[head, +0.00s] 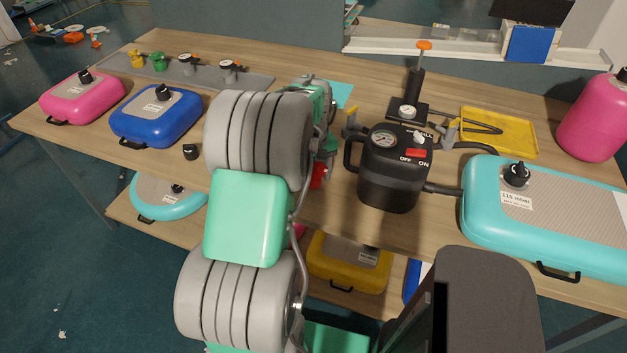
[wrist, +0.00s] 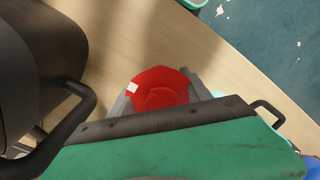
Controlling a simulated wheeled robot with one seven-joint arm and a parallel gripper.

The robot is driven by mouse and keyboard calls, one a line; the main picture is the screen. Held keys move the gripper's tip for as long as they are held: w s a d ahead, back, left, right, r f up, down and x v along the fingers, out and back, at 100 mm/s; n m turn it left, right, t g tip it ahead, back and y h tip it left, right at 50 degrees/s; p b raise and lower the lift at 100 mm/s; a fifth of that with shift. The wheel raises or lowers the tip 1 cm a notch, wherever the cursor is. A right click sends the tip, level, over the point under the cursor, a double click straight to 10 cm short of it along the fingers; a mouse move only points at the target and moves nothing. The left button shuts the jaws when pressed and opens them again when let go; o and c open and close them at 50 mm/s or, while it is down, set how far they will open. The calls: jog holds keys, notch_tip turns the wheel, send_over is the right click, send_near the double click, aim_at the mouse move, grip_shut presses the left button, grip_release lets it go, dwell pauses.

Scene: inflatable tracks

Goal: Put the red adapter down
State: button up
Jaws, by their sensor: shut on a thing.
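My gripper (wrist: 160,98) is shut on the red adapter (wrist: 158,86), which sits between its two grey fingers in the wrist view. The adapter has a wide round rim and a small white patch on its left side. In the head view only part of the red adapter (head: 318,176) shows, just right of my grey arm, with the wooden tabletop (head: 260,195) around it. My arm hides most of the gripper there. I cannot tell whether the adapter touches the table.
A black pump (head: 392,175) stands close right of my gripper, its hose running to a turquoise inflatable (head: 490,215). A hand pump (head: 415,95) and yellow tray (head: 505,132) are behind. Blue (head: 155,118) and pink (head: 80,98) inflatables and a small black cap (head: 190,152) lie left.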

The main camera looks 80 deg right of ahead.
jog(key=shift+f, duration=1.25)
jog(key=o, duration=1.4)
jog(key=shift+c, duration=0.2)
notch_tip(320, 180, up, 12)
jog(key=shift+r+b, duration=0.1)
jog(key=shift+b, duration=0.45)
jog(key=shift+w+a+r, duration=0.1)
jog(key=shift+w, duration=0.05)
jog(key=w+a+r+n+t+h, duration=0.1)
jog(key=w+a+r+n, duration=0.1)
jog(key=w+a, duration=0.9)
jog(key=w+a+r+n, duration=0.1)
jog(key=w+a+n, duration=0.2)
jog(key=w+a, duration=0.75)
jog(key=w+a+f+n+t, duration=0.1)
jog(key=a+n, duration=0.1)
jog(key=a, duration=1.1)
jog(key=w+a+f+n+t+y, duration=0.1)
jog(key=a+n, duration=0.2)
jog(key=a, duration=1)
jog(key=shift+w+f+t, duration=0.2)
jog(key=shift+f+t, duration=0.1)
jog(key=shift+f, duration=0.05)
